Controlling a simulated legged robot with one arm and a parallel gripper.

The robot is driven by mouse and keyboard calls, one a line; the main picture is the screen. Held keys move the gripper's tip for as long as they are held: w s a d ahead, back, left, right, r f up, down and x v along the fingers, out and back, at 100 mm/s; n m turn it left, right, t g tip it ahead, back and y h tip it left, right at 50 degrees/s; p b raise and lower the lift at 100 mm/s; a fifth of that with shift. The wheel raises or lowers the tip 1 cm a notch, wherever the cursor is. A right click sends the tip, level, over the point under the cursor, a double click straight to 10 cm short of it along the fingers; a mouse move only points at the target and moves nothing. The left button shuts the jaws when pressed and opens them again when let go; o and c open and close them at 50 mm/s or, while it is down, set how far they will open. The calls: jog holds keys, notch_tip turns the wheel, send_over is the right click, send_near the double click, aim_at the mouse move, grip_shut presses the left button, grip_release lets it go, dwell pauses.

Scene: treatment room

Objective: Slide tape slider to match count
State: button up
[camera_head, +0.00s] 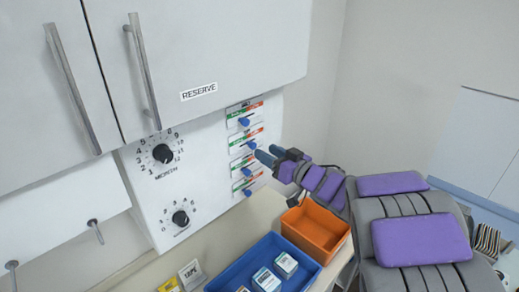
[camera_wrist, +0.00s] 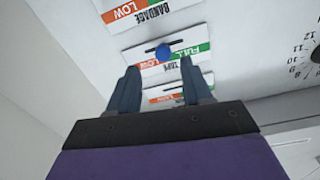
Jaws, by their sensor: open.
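In the wrist view the tape slider's blue knob (camera_wrist: 163,52) sits near the middle of its slot, between the orange LOW and green FULL ends of its card (camera_wrist: 169,68). My gripper (camera_wrist: 160,76) is open, its two fingers apart with the knob beyond and between their tips; contact cannot be told. In the head view my gripper (camera_head: 270,155) is beside the lower slider cards, whose labels are too small to read. A blue tray (camera_head: 229,282) holds small white-topped boxes (camera_head: 287,264), cut off by the bottom edge. A TAPE sign (camera_head: 190,273) stands left of it.
A bandage card (camera_wrist: 150,14) is next to the tape card. In the head view, dials (camera_head: 162,154) are left of the sliders and a RESERVE cabinet (camera_head: 215,45) juts out above. An orange bin (camera_head: 314,232) is below my arm.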

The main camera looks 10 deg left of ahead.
aim_at(255, 147)
jog(key=x, duration=0.5)
jog(key=shift+s+a+f, duration=0.1)
jog(key=shift+s+a, duration=0.1)
jog(key=shift+a, duration=0.3)
jog(key=shift+w+d, duration=0.1)
jog(key=shift+d, duration=0.55)
jog(key=shift+c, duration=1.3)
jog(key=shift+a, duration=0.55)
jog(key=c, duration=0.5)
jog(key=shift+d, duration=0.15)
grip_shut()
